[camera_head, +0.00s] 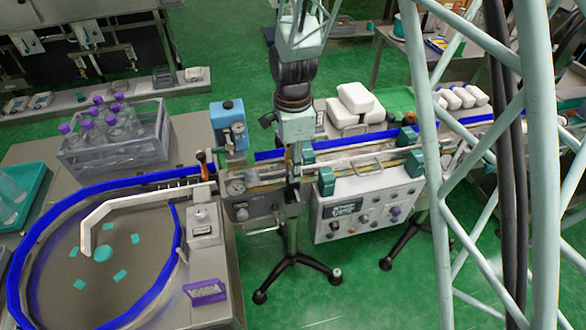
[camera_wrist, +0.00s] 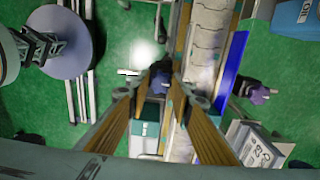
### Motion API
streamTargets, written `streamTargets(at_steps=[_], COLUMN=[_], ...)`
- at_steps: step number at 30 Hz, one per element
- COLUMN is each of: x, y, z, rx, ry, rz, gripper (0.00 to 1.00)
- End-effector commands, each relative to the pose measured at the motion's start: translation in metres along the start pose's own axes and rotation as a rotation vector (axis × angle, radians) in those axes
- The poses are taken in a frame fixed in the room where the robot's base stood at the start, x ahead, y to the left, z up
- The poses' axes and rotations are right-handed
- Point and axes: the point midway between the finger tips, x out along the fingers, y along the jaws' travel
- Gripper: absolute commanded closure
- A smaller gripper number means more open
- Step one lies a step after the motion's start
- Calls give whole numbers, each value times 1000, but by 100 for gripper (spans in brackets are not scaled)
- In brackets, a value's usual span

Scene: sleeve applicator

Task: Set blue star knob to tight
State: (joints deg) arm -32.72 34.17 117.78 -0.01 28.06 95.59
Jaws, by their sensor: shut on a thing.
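My gripper (camera_head: 295,172) points down over the conveyor rail in the head view, left of the teal clamp blocks. In the wrist view my gripper (camera_wrist: 160,84) has its two fingers closed in on a small dark blue knob (camera_wrist: 160,69) beside the belt. The fingers hide part of the knob, so its star shape and how far it is turned cannot be told. In the head view the knob is hidden by my gripper. A similar dark purple-blue knob (camera_wrist: 259,94) shows apart, across the belt in the wrist view.
The conveyor belt (camera_wrist: 204,45) with its blue rail runs close beside the fingers. A teal clamp block (camera_wrist: 146,131) lies near them. A control box (camera_head: 365,207) hangs under the conveyor. A blue box (camera_head: 228,114) and a crate of bottles (camera_head: 118,157) stand to the left.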

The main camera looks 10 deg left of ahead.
Motion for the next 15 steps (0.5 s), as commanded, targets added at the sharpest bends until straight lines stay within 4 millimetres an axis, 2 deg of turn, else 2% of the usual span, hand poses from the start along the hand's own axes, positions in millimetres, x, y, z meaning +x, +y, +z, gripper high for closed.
streamTargets(at_steps=[11, 12, 15], x=[0, 0, 0], y=[0, 0, 0], z=[0, 0, 0], rx=[6, 6, 6], ry=[0, 0, 0], rz=[0, 0, 0], gripper=[90, 78, 69])
